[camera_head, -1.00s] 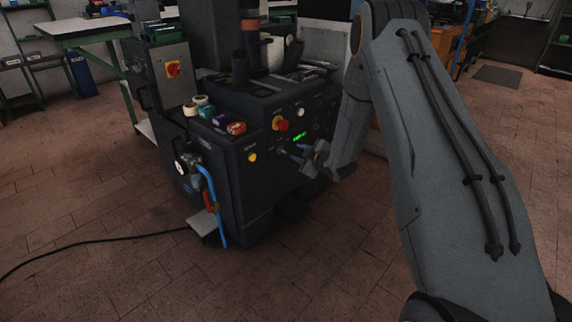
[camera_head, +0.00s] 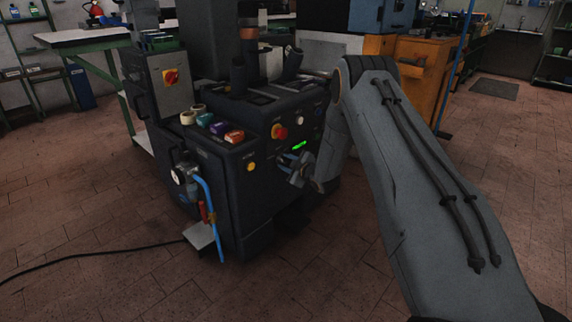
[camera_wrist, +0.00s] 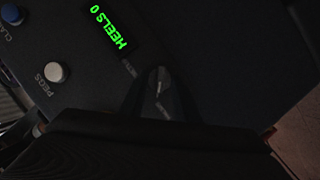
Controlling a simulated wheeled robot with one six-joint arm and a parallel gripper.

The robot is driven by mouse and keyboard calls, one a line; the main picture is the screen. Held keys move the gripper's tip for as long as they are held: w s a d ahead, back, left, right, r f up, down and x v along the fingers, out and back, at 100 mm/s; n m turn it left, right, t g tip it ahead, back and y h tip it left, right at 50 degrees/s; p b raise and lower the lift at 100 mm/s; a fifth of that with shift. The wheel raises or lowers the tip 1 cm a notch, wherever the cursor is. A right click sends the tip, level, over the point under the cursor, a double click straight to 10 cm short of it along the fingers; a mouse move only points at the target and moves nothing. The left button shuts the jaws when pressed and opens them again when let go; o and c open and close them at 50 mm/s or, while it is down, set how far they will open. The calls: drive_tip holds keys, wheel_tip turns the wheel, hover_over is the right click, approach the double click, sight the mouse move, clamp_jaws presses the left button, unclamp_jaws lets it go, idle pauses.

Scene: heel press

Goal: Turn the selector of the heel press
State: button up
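The dark heel press (camera_head: 225,190) stands left of my arm, its control panel facing my gripper (camera_head: 291,163). In the head view my gripper is at the panel's front face, just below the green display (camera_head: 299,146). In the wrist view the display (camera_wrist: 109,27) reads "HEELS 0". My gripper's dark fingers (camera_wrist: 160,92) stand apart there. A rounded dark grey shape with a small white mark, seemingly the selector (camera_wrist: 160,88), shows between them. I cannot tell whether the fingers touch it. In the head view the gripper hides the selector.
A white "PEGS" button (camera_wrist: 54,72) and a blue button (camera_wrist: 11,15) are on the panel. A red knob (camera_head: 278,131) and a yellow button (camera_head: 251,167) are nearby. A blue hose (camera_head: 209,205) hangs at the left. A cable (camera_head: 90,253) crosses the otherwise clear front floor.

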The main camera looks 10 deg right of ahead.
drive_tip(key=shift+c, duration=0.2)
clamp_jaws()
